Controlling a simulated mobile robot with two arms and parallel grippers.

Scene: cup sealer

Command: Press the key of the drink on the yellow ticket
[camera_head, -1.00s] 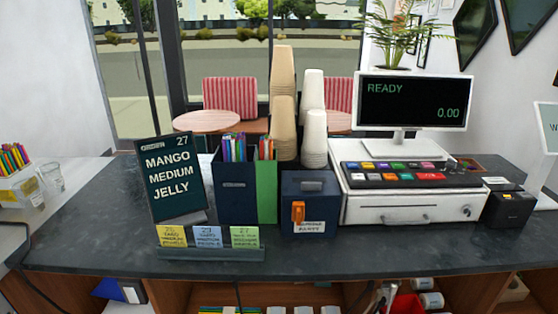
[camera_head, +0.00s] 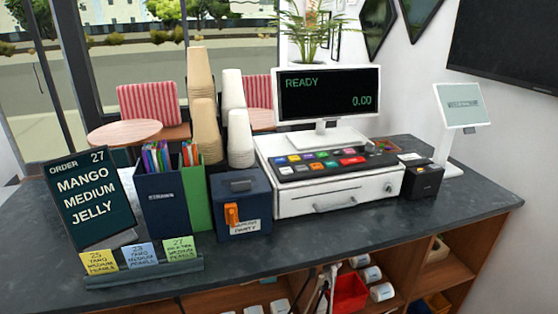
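The yellow ticket (camera_head: 98,263) stands at the left end of a dark ticket rail (camera_head: 150,273) at the counter's front left. It reads 25, TARO, MEDIUM, PEARLS, in small print. A blue ticket (camera_head: 140,255) and a green ticket (camera_head: 180,249) stand to its right. The cash register (camera_head: 335,193) sits right of centre with coloured drink keys (camera_head: 320,160) on its top; their labels are too small to read. Its screen (camera_head: 327,95) reads READY and 0.00. Neither gripper is in view.
An order board (camera_head: 90,200) reads 27, MANGO MEDIUM JELLY. Straw boxes (camera_head: 172,198), a dark blue box with an orange latch (camera_head: 240,205) and cup stacks (camera_head: 202,110) stand left of the register. A small black device (camera_head: 423,181) sits right. The counter front (camera_head: 340,245) is clear.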

